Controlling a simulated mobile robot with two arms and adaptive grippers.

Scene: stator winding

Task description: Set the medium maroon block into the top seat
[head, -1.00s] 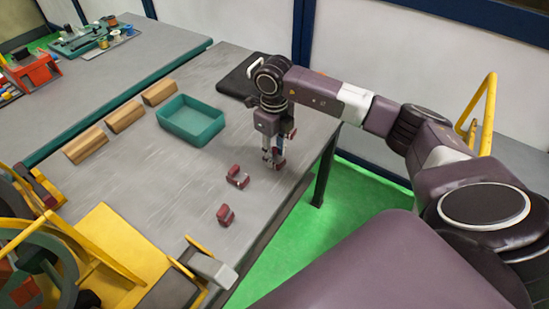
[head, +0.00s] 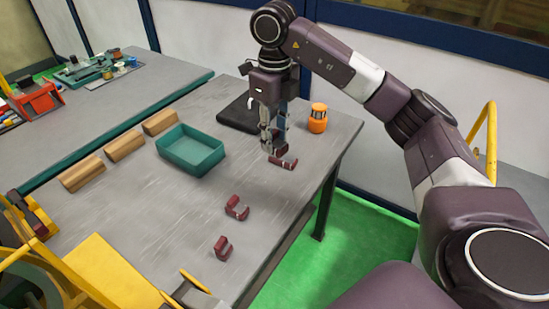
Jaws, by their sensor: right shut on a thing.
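My right gripper (head: 271,150) is shut on a maroon block (head: 284,163) with a pale band, over the far right part of the grey table. Whether the block is clear of the tabletop is hard to tell. A second maroon block (head: 237,208) and a third (head: 222,248) lie on the table nearer to me. I cannot tell by size which is the medium one. A yellow stand (head: 105,272) with a dark green ring (head: 38,288) is cut off at the lower left. The top seat cannot be made out.
A teal tray (head: 190,150) stands left of my right gripper, with several wooden blocks (head: 124,146) beside it. An orange and black object (head: 318,118) and a black pad (head: 239,115) lie at the back. The middle of the table (head: 150,205) is clear.

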